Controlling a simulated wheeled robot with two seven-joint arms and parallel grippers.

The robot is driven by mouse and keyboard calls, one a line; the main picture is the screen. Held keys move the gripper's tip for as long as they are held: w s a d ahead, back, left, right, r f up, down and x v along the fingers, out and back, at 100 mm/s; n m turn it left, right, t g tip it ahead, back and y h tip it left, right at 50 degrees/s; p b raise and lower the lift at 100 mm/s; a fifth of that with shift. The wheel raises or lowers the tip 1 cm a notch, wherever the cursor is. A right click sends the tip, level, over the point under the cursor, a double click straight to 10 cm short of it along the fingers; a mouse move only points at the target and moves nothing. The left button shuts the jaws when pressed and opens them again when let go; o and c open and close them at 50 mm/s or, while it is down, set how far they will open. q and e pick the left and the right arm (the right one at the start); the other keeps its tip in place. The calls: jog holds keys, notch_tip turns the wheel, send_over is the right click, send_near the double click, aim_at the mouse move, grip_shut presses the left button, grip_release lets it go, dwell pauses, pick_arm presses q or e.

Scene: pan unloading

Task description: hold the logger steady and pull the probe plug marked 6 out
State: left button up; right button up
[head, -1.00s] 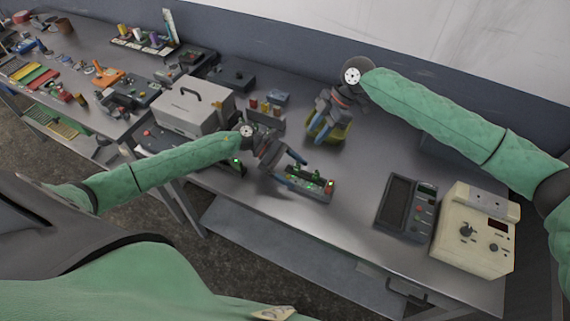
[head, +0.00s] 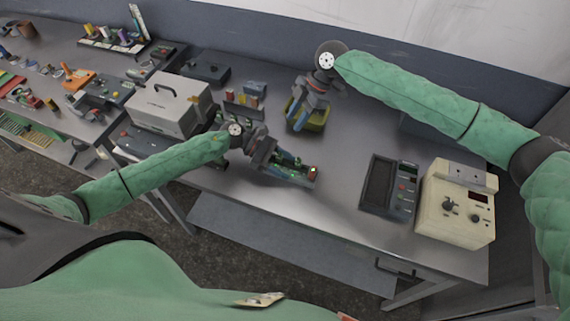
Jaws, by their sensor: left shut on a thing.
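The logger (head: 309,173), a small dark box with green lights and a red part at its right end, lies on the bench near the front edge. My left gripper (head: 285,166) is shut on the logger's left part and covers much of it. The probe plugs are too small to tell apart, and no number 6 can be read. My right gripper (head: 296,122) points down behind the logger, next to a yellow-green block (head: 318,117). Whether its fingers are apart or hold something cannot be made out.
A grey case with a handle (head: 168,104) stands left of my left gripper. A dark keypad device (head: 378,185) and a cream instrument box (head: 455,205) stand at the right. Small coloured parts (head: 251,89) sit behind. The bench between logger and keypad device is clear.

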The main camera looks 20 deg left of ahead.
jog(key=shift+c, duration=0.8)
jog(key=m+t+y, duration=0.2)
jog(key=m+y, duration=0.5)
jog(key=y, duration=0.1)
send_near(279, 157)
jog(key=x, duration=0.4)
jog(key=r+x, duration=0.1)
jog(key=x, duration=0.2)
jog(key=shift+w+a, duration=0.35)
grip_shut()
jog(key=shift+f, duration=0.1)
